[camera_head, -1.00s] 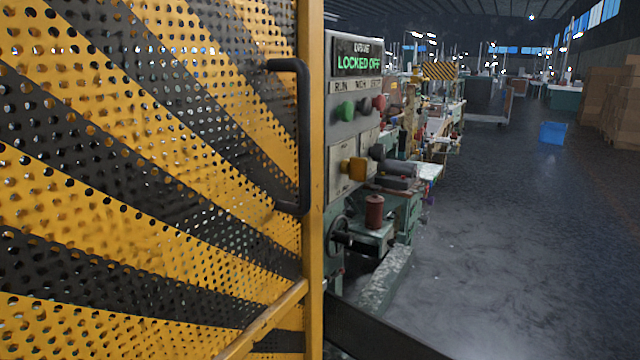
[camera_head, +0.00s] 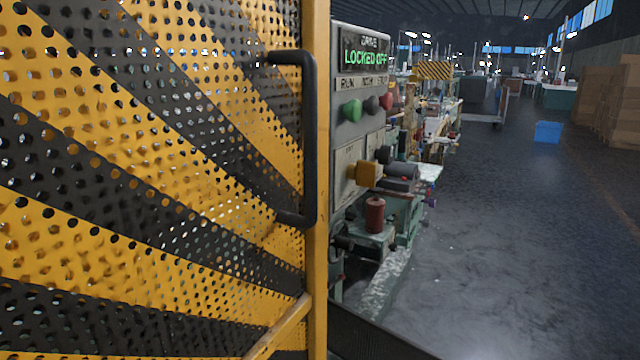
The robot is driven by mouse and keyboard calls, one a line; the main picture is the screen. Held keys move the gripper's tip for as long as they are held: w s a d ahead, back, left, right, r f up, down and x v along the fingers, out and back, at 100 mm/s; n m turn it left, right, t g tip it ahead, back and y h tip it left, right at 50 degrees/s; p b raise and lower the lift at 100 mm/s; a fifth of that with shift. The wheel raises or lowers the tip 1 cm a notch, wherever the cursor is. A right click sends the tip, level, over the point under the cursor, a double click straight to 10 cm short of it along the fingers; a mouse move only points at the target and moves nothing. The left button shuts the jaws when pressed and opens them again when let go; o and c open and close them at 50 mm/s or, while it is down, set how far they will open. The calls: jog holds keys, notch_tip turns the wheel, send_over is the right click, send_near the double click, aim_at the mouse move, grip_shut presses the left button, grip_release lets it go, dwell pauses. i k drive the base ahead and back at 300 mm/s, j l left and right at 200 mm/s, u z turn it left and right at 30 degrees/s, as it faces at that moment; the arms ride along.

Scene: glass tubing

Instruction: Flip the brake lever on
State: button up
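No part that I can surely name as the brake lever shows in the head view. A grey control panel (camera_head: 350,140) stands just past the edge of the guard door. Its display (camera_head: 365,57) reads "LOCKED OFF" in green. Below it sit a green button (camera_head: 351,110), a dark button (camera_head: 371,105) and a red button (camera_head: 386,101). Lower down are a yellow block-shaped knob (camera_head: 368,173) and a dark knob (camera_head: 384,154). The door hides the panel's left side. My gripper is not in view.
A perforated yellow-and-black guard door (camera_head: 150,190) with a black handle (camera_head: 308,140) fills the left half, close to me. A machine with a red cylinder (camera_head: 374,215) stands behind it. The floor (camera_head: 520,260) at right is open. A blue bin (camera_head: 547,132) and cardboard boxes (camera_head: 605,105) stand farther off.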

aim_at(341, 277)
jog(key=k+j, duration=0.3)
jog(key=i+l+z, duration=0.1)
jog(key=i+l, duration=0.2)
jog(key=i+l+z, duration=0.15)
jog(key=i, duration=0.35)
jog(key=i+l+z, duration=0.1)
jog(key=i+l, duration=0.25)
jog(key=i, duration=0.1)
